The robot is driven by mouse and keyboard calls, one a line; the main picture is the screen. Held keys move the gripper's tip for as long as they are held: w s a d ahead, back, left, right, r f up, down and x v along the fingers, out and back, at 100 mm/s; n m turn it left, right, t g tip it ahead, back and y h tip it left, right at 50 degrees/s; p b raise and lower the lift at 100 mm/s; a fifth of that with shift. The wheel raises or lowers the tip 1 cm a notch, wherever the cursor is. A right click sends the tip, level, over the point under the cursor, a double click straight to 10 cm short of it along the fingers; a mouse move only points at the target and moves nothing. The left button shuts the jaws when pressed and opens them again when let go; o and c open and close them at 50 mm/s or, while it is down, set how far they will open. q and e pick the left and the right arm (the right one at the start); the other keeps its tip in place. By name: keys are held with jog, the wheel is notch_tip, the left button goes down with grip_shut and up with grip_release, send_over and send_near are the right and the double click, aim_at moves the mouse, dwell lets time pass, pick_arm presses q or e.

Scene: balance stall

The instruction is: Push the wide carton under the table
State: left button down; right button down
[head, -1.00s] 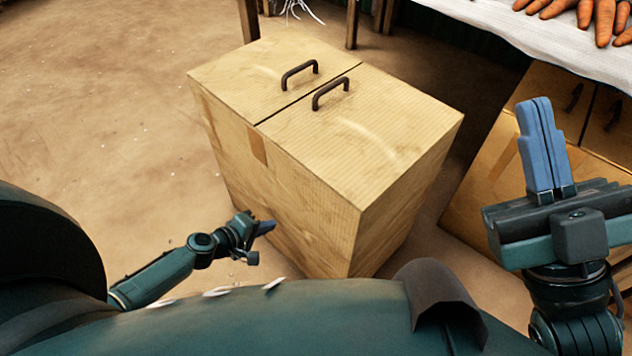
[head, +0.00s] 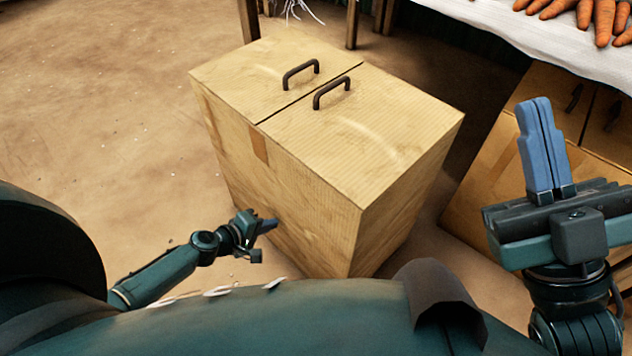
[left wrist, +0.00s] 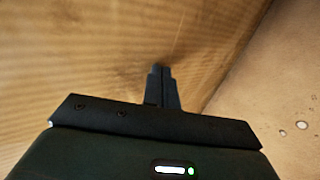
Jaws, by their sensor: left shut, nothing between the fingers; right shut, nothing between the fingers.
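The wide carton (head: 300,180) stands upright on the floor in the middle of the head view, with two dark handles on its top. Its side also fills much of the left wrist view (left wrist: 90,50). My left gripper (head: 270,226) is shut and empty at the carton's near face, low down; I cannot tell whether its tip touches. The left gripper's shut fingers show in the left wrist view (left wrist: 161,72). My right gripper (head: 537,105) is shut and empty, pointing up at the right. The table (head: 540,40) with a white cloth is at the upper right.
A second carton (head: 480,190) stands at the right beneath the table, partly hidden by my right gripper. Carrots (head: 585,15) lie on the cloth. Wooden legs (head: 352,22) stand behind the wide carton. The floor (head: 90,110) at the left is open.

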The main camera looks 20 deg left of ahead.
pick_arm(q)
jog(key=w+d, duration=0.7)
jog(key=w, duration=0.6)
dwell(1.0)
jog(key=shift+w, duration=0.1)
jog(key=s+a+p, duration=0.1)
jog(key=s+a, duration=0.2)
jog(key=s, duration=0.2)
jog(key=shift+s, duration=0.3)
jog(key=shift+f, duration=0.1)
